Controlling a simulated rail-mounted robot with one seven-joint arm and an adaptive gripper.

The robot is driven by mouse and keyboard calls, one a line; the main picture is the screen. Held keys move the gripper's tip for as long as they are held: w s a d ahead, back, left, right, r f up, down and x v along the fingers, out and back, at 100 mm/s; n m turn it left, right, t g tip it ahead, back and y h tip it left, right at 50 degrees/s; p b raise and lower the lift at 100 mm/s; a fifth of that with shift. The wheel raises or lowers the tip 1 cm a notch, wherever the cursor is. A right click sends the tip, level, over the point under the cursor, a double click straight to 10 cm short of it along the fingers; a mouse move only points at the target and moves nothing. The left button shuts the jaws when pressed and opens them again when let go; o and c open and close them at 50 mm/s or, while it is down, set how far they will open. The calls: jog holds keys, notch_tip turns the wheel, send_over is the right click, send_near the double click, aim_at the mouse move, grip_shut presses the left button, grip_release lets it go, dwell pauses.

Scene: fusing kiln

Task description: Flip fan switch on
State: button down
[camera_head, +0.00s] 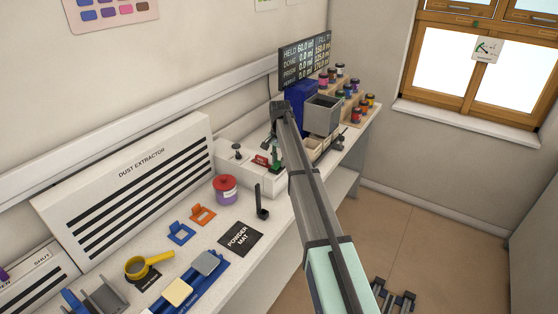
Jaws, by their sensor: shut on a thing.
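A white control box (232,166) stands on the bench just right of the dust extractor (140,180). It has a dark knob on top and a small red part (261,161) near its right end. A small green part shows beside the red one. My arm reaches over the bench from the lower right. My gripper (272,146) points down at the right end of the box, by the red and green parts. It is shut on what appears to be the fan switch there. The switch is mostly hidden and too small to tell its position.
A red-lidded purple jar (226,190) stands in front of the box. A black upright stand (261,205) and the powder mat (240,238) are nearer. A grey bin (322,114), a blue block and racks of jars stand behind my arm to the right.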

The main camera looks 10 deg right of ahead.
jog(key=shift+w+d+f+g+y, duration=0.1)
jog(key=shift+f+g+y, duration=0.05)
jog(key=shift+g+y, duration=0.15)
jog(key=c, duration=0.9)
grip_release()
jog(key=r, duration=1.2)
jog(key=shift+w+d, duration=0.4)
